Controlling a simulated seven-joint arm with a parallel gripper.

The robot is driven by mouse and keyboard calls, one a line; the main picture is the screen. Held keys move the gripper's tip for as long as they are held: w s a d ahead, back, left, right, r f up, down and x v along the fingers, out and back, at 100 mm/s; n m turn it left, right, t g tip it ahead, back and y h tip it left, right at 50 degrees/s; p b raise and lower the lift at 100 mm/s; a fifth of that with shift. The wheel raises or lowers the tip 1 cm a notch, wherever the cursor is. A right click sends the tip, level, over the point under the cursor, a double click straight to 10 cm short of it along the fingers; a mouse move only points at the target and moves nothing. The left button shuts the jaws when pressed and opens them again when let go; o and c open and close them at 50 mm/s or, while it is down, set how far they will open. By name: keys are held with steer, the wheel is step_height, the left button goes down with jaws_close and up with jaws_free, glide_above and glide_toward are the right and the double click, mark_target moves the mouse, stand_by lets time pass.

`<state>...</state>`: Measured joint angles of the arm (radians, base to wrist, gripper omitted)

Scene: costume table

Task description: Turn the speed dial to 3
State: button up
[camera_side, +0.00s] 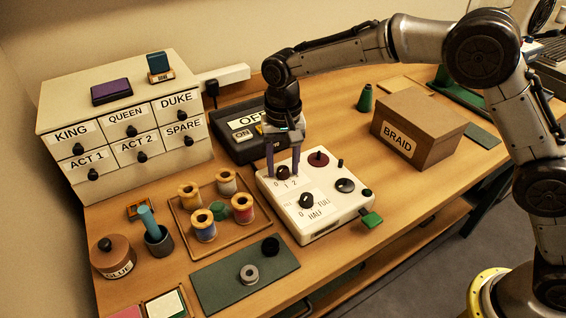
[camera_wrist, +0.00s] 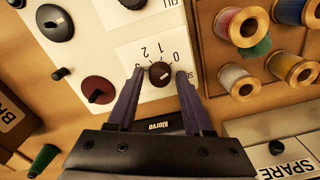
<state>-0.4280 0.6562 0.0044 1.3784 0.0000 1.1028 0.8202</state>
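The speed dial (camera_side: 283,173) is a small dark round knob on the white control panel (camera_side: 333,219). In the wrist view the dial (camera_wrist: 159,74) carries a short pale mark, and the numbers 0, 1 and 2 are printed beside it. My gripper (camera_side: 283,168) is over the panel, pointing down. In the wrist view my gripper (camera_wrist: 160,75) is open, with one purple finger on each side of the dial and a visible gap to each.
A second black knob (camera_side: 306,200) marked 0, HALF and FULL sits nearby, with a maroon disc (camera_side: 318,158) and a black disc (camera_side: 345,185). Thread spools (camera_side: 204,226) stand in a tray left of the panel. A dark ON/OFF box (camera_side: 235,147) is behind; the BRAID box (camera_side: 418,130) is right.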

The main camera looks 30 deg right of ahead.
jaws_close()
steer(key=shift+n, duration=0.3)
steer(key=n, duration=1.1)
steer(key=shift+r, duration=0.1)
steer(key=n, duration=0.7)
steer(key=shift+n, duration=0.3)
steer(key=n, duration=0.7)
